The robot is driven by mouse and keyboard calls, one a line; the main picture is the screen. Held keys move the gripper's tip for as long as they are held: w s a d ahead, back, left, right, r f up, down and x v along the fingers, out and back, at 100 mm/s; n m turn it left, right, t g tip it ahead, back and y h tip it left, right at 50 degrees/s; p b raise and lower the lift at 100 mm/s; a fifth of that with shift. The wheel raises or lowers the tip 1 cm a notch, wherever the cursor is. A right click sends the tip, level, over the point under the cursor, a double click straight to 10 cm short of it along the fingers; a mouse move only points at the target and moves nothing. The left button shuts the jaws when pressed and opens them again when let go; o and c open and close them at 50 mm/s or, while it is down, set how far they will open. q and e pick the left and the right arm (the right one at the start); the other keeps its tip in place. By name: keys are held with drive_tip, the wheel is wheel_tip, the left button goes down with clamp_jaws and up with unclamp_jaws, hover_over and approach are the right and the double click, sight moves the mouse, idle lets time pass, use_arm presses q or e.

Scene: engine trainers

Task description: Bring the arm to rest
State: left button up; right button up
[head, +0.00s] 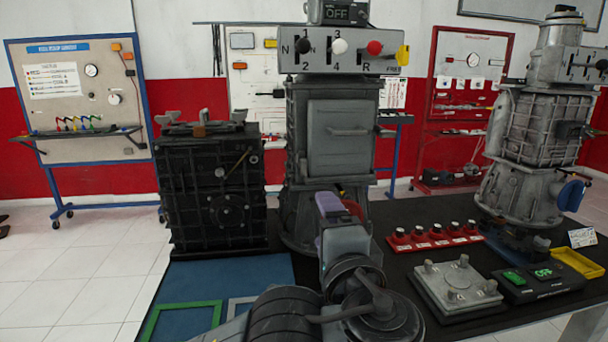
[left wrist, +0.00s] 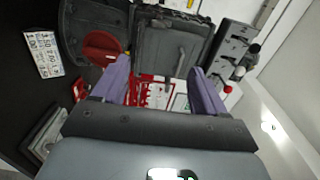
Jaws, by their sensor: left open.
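My left arm comes in from the bottom of the head view, and my left gripper (head: 332,208) is in front of the lower part of the middle grey gearbox trainer (head: 338,140). Its purple fingers are partly hidden behind my wrist. In the left wrist view the two purple fingers of this gripper (left wrist: 160,85) stand apart with nothing held between them. Beyond them are a grey housing (left wrist: 172,48), a red round knob (left wrist: 101,47) and a lever panel (left wrist: 234,48). My right gripper shows in neither view.
Red knob holder (head: 434,238), grey plate (head: 455,284), green-button box (head: 540,280) and yellow tray (head: 577,262) lie right. Another grey gearbox (head: 540,125) stands behind them. Floor at left is clear.

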use_arm(q)
wheel_tip(320, 180, down, 14)
drive_tip(key=w+g+p, duration=0.1)
drive_tip(key=g+p, duration=0.3)
drive_tip(key=p, duration=0.1)
drive_tip(key=s+a+f+n+g+h+p, duration=0.25)
drive_tip(key=s+f+g+p, duration=0.5)
drive_tip(key=f, duration=0.65)
drive_tip(key=s+a+f+n+g+p, duration=0.1)
drive_tip(key=s+a+n+g+p, duration=0.25)
drive_tip(key=s, duration=0.55)
drive_tip(key=s+a+f+n+h+p, duration=0.1)
drive_tip(key=s+a+f+n+p, duration=0.1)
drive_tip(key=s+a+p, duration=0.45)
drive_tip(key=s+a+f+n+g+p, duration=0.1)
drive_tip(key=s+a+n+p, duration=0.3)
drive_tip(key=s, duration=0.7)
drive_tip(key=w+a+r+n+t, duration=0.2)
drive_tip(key=a+r, duration=0.5)
drive_tip(key=a, duration=0.2)
wheel_tip(320, 180, up, 38)
drive_tip(key=p, duration=3.7)
drive_tip(key=shift+s+f, duration=0.15)
drive_tip(key=shift+f, duration=0.05)
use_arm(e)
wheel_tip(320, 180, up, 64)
